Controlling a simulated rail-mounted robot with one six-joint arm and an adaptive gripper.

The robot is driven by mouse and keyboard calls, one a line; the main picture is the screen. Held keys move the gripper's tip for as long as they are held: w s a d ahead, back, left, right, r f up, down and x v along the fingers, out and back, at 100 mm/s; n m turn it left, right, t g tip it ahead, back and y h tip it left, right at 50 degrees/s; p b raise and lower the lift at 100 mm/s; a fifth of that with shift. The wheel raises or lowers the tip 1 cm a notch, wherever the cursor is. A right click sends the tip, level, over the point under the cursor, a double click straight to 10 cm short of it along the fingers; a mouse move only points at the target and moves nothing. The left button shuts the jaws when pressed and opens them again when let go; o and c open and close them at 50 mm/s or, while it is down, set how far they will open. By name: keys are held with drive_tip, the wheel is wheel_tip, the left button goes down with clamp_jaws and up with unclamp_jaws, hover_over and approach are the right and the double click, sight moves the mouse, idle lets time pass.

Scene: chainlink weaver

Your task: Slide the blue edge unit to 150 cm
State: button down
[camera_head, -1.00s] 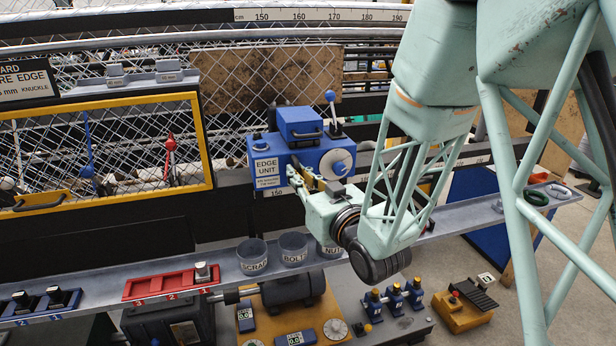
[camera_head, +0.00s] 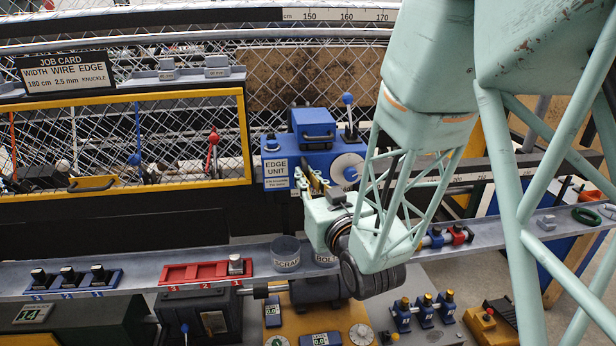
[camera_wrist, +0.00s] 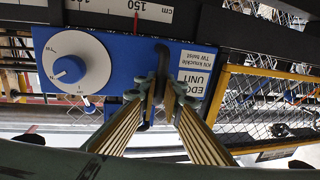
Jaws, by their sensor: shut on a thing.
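The blue edge unit (camera_head: 316,160) sits on its rail just right of the yellow-framed mesh window, with a white dial, a label and a blue-knobbed lever on top. My gripper (camera_head: 308,180) is at the unit's front. In the wrist view my gripper (camera_wrist: 156,88) is shut on a dark bar handle (camera_wrist: 161,57) on the blue unit (camera_wrist: 140,75), between its dial and label. Also there, a red pointer (camera_wrist: 136,22) stands at the scale (camera_wrist: 95,8), close to the 150 mark. The fingertips partly cover the handle.
The yellow-framed window (camera_head: 248,135) lies close to the unit's left side. A shelf with a red tray (camera_head: 195,273), a blue tray (camera_head: 60,281) and a SCRAP cup (camera_head: 286,255) runs below my arm. A job card (camera_head: 65,73) reads 180 cm, 2.5 mm, knuckle.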

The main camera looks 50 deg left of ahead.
drive_tip(key=shift+s+a, duration=0.1)
drive_tip(key=shift+s, duration=0.1)
drive_tip(key=c, duration=2.7)
unclamp_jaws()
drive_tip(key=shift+s+a, duration=0.15)
drive_tip(key=shift+s, duration=0.05)
drive_tip(key=shift+c, duration=0.2)
drive_tip(key=shift+w, duration=0.15)
drive_tip(key=v, duration=1.2)
